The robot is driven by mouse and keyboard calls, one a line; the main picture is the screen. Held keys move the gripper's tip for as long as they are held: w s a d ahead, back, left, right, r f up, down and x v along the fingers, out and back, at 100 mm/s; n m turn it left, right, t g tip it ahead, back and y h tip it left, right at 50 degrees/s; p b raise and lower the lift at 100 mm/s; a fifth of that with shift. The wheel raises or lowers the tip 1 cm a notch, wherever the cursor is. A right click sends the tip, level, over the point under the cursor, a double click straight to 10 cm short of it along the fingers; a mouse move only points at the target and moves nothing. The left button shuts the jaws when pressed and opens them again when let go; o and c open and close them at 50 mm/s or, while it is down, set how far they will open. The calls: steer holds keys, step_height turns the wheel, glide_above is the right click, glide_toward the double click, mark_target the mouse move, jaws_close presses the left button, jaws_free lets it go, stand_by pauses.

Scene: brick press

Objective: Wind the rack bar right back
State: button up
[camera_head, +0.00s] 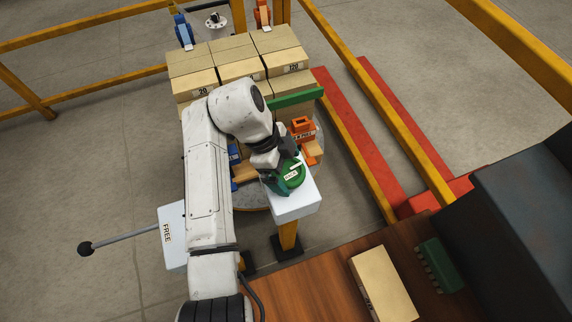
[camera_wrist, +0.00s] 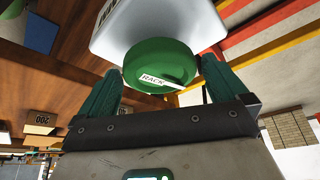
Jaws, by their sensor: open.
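A round green knob (camera_head: 291,177) with a RACK label sits on a white box (camera_head: 296,206) on a yellow post. In the wrist view the knob (camera_wrist: 150,62) lies between the two dark green fingers of my gripper (camera_wrist: 158,78). The fingers are apart, one on each side of the knob; I cannot tell whether they touch it. In the head view my gripper (camera_head: 272,172) is at the knob's left side, partly hidden by my arm. A green bar (camera_head: 296,98), likely the rack bar, lies across the near right side of the stacked bricks; its left part is hidden.
Several tan bricks (camera_head: 238,70) stand stacked behind my arm. A black-knobbed lever (camera_head: 120,245) reaches left from a FREE plate (camera_head: 171,236). A brown table (camera_head: 325,285) holds a loose brick (camera_head: 383,285). Yellow rails surround the area.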

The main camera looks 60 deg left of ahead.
steer(key=c, duration=0.9)
steer(key=shift+o, duration=0.2)
steer(key=shift+n+p, duration=0.3)
steer(key=shift+p, duration=0.05)
